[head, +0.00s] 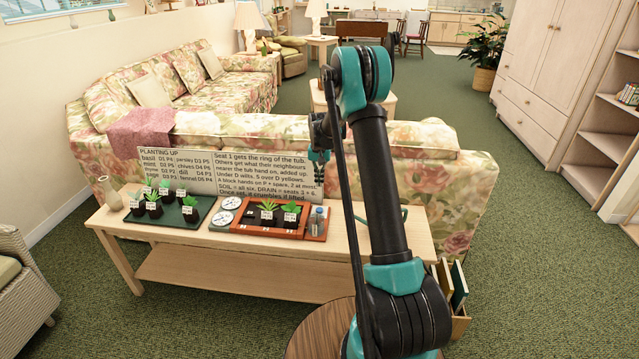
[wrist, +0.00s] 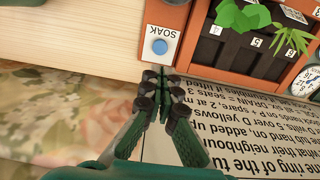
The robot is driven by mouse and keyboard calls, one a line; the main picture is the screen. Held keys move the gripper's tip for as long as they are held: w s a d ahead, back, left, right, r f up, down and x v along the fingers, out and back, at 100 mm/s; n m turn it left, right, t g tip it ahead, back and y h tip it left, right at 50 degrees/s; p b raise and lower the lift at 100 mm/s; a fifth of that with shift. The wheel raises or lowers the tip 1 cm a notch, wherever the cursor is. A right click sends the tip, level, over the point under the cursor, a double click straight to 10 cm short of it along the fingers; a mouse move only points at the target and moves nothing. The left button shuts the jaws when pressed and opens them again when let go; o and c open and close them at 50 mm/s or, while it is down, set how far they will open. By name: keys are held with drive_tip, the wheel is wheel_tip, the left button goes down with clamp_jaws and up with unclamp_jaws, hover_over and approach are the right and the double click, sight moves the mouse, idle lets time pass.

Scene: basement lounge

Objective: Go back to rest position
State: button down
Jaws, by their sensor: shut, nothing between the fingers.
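My gripper (head: 319,165) hangs at the end of my arm, over the back part of the wooden console table (head: 190,257), near the right end of the sign board (head: 228,172). In the wrist view my gripper (wrist: 163,88) has its fingertips together with nothing between them. The fingertips appear just below the blue SOAK button (wrist: 160,47) in that picture. I cannot tell the height gap between them. My arm hides part of the table's right side.
A red-brown planting tray (head: 272,226) with small plants stands beside two white dials (head: 225,210). A dark green tray (head: 172,219) holds several potted plants. A white vase (head: 110,192) stands at the left end. A floral sofa (head: 420,165) is behind the table.

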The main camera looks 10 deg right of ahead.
idle(0.4)
drive_tip(key=s+d+r+n+t, duration=0.1)
drive_tip(key=s+r, duration=0.5)
drive_tip(key=s, duration=0.3)
drive_tip(key=s+d+r+n+t, duration=0.1)
drive_tip(key=s+r, duration=0.4)
drive_tip(key=s, duration=0.5)
drive_tip(key=s+d+f+n+t, duration=0.1)
drive_tip(key=s+f+t, duration=0.1)
drive_tip(key=s, duration=2.1)
drive_tip(key=shift+s+d+f, duration=0.2)
drive_tip(key=shift+s, duration=0.05)
idle(2.4)
